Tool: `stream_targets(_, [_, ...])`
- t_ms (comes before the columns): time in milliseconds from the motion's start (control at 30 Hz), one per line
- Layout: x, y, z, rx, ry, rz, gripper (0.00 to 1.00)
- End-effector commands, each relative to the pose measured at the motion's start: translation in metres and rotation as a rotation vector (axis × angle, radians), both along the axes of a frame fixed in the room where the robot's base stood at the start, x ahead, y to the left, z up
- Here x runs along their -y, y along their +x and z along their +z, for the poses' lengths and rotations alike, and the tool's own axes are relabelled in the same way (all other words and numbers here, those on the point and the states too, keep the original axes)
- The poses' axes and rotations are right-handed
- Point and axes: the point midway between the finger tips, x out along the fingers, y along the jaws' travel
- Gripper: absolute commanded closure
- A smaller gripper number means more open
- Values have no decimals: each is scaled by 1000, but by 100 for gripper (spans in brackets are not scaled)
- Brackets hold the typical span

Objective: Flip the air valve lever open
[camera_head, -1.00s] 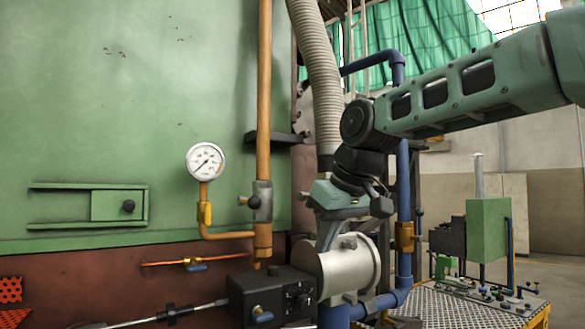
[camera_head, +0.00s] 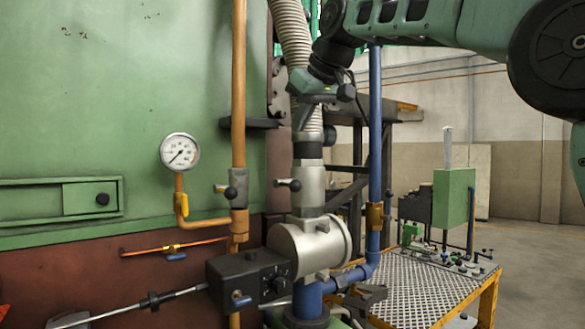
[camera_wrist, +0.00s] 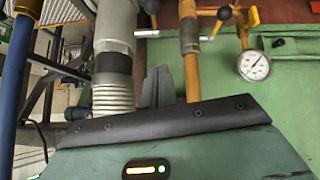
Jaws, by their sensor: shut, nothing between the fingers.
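The air valve is a silver body on the thick pipe under the ribbed hose. Its lever (camera_head: 287,184) is a short metal bar with a dark knob, lying crosswise to the upright pipe. The silver valve body (camera_head: 312,186) also shows at the upper left of the wrist view (camera_wrist: 115,25), with a dark knob at the top edge. My gripper (camera_head: 301,118) is above the lever, in front of the hose, fingers pointing down and apart from the lever. In the wrist view my shut grey fingers (camera_wrist: 160,88) point up, between hose and orange pipe, with nothing held.
An orange pipe (camera_head: 238,90) with its own black-knobbed valve (camera_head: 231,191) stands close on the left, beside a pressure gauge (camera_head: 180,151). A blue pipe (camera_head: 375,120) stands on the right. Below are a silver cylinder (camera_head: 310,245) and black box (camera_head: 248,277). A grated platform (camera_head: 425,290) lies right.

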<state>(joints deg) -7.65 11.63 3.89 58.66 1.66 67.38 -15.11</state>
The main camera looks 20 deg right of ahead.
Motion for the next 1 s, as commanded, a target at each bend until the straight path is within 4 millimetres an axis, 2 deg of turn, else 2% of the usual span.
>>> stream_targets(167, [-4,14,-15,-5,-1,1,100])
stream_targets(567, [-17,66,-74,-5,-1,1,100])
stream_targets(733, [-10,53,-89,-1,0,-1,100])
stream_targets(1000, [-4,45,-104,-1,1,0,100])
